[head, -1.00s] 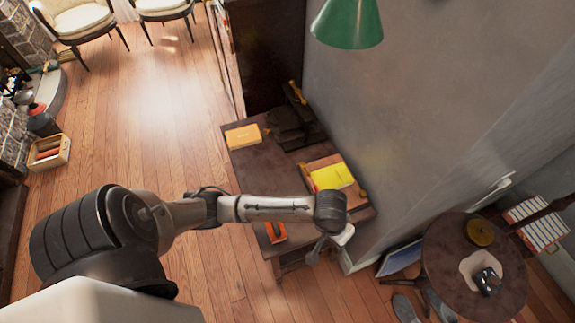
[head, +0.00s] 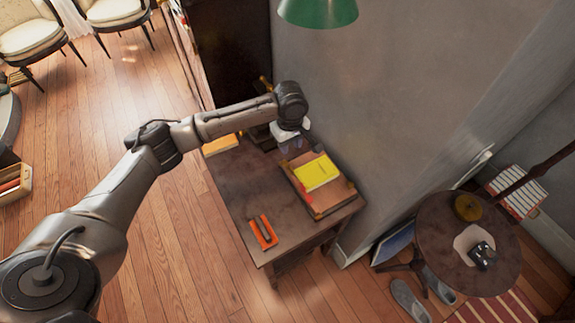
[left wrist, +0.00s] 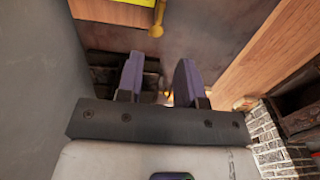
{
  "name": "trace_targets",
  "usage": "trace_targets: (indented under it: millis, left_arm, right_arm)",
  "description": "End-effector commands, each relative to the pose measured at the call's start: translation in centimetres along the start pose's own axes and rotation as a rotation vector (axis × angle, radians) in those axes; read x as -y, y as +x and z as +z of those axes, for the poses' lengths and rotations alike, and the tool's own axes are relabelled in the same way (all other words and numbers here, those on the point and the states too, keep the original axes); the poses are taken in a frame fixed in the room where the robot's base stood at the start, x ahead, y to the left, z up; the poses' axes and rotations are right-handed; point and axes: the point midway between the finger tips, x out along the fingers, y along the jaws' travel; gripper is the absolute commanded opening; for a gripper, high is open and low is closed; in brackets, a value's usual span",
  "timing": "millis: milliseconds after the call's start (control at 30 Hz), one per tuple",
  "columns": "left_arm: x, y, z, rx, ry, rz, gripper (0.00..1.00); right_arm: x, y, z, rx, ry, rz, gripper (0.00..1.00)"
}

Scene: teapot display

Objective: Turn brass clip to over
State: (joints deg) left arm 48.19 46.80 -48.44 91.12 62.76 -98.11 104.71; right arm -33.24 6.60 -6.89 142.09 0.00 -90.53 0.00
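My left gripper (head: 286,142) hangs over the far part of the dark desk (head: 240,188), by a dark stepped stand (head: 262,136). In the left wrist view its two fingers (left wrist: 158,72) are apart with nothing held between them. A brass piece with a round end (left wrist: 156,30) sticks out from the edge of the wooden board (left wrist: 128,12) beyond the fingertips, not touching them. A second small brass bit (left wrist: 168,96) shows low between the fingers, partly hidden. I cannot tell for sure which is the brass clip. My right gripper is not in view.
A yellow pad (head: 316,172) lies on the wooden board. An orange tray (head: 264,232) and a yellow-orange box (head: 220,145) also sit on the desk. The grey wall (head: 400,110) rises close on the right. A round table (head: 440,240) stands front right.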

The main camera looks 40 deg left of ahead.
Motion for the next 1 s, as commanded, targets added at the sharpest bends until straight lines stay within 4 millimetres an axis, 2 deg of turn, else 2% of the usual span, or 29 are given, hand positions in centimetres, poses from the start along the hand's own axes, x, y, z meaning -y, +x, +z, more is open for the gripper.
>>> trace_targets:
  millis: [33, 200, 500, 700, 1000]
  left_arm:
    - [0.1, 1.3, 0.0, 0.001, 0.000, -0.003, 0.34]
    - [0.0, 4.6, 0.0, 0.000, 0.002, -0.001, 0.34]
    - [0.0, 9.1, 0.1, -0.001, 0.003, 0.000, 0.34]
    - [0.0, 10.7, 0.0, -0.001, 0.003, 0.000, 0.34]
    - [0.0, 11.1, 0.0, -0.001, 0.003, 0.001, 0.34]
  right_arm:
    - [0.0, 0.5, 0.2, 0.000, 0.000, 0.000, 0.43]
    - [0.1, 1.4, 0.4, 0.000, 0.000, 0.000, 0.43]
    - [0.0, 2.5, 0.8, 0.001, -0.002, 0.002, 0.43]
    - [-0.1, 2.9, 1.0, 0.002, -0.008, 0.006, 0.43]
    - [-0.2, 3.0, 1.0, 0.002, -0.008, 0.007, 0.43]
